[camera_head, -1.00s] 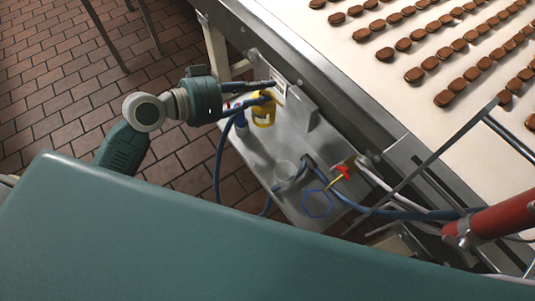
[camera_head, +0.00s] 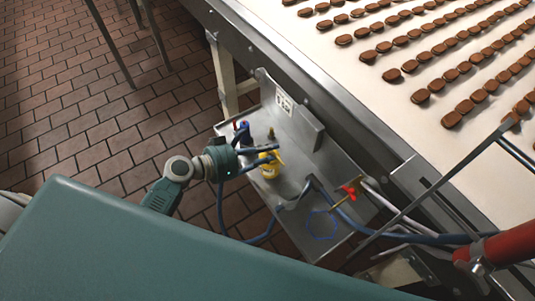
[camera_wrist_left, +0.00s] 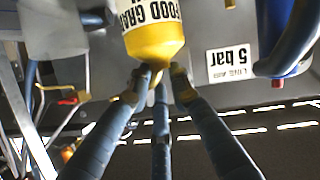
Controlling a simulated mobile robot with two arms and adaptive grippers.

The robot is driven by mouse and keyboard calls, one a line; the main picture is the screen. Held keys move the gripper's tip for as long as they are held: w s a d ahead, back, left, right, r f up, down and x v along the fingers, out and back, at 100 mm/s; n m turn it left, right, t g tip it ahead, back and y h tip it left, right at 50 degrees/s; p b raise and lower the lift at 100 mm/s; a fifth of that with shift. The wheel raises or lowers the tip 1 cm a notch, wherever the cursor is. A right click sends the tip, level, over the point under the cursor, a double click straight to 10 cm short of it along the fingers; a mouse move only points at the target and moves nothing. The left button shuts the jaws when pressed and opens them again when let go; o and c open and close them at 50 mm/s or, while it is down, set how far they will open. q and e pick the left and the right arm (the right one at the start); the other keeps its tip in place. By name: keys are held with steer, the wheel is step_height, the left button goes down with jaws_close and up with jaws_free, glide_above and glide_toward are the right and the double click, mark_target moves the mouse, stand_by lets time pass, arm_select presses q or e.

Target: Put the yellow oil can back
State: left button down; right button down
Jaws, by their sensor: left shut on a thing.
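The yellow oil can (camera_head: 269,171) is at the shelf beside the conveyor in the head view. My left gripper (camera_head: 278,154) is shut on its upper part. In the left wrist view the can (camera_wrist_left: 155,40) shows its yellow tapered end and a white "FOOD GRADE" label. The fingers (camera_wrist_left: 162,78) close around its narrow neck there. I cannot tell whether the can's base touches the shelf or hangs just above it. The metal shelf (camera_head: 290,135) is partly hidden by the can and the gripper. My right gripper is not in view.
A blue container (camera_head: 243,133) stands at the shelf's far left, with a small dark bottle (camera_head: 270,134) nearby. A blue hose (camera_head: 335,202), a blue ring (camera_head: 322,223) and a red valve handle (camera_head: 349,189) are at the right. The conveyor (camera_head: 340,95) rises behind.

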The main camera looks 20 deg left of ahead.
arm_select(q)
steer(key=shift+w+f, duration=0.1)
steer(key=shift+f, duration=0.9)
steer(key=c, duration=1.5)
jaws_free()
steer(key=shift+c, duration=0.2)
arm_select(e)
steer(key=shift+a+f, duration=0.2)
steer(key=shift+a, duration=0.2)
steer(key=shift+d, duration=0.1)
arm_select(q)
steer(key=shift+r, duration=0.2)
steer(key=b+v, duration=0.2)
steer(key=v, duration=1)
steer(key=shift+b, duration=0.3)
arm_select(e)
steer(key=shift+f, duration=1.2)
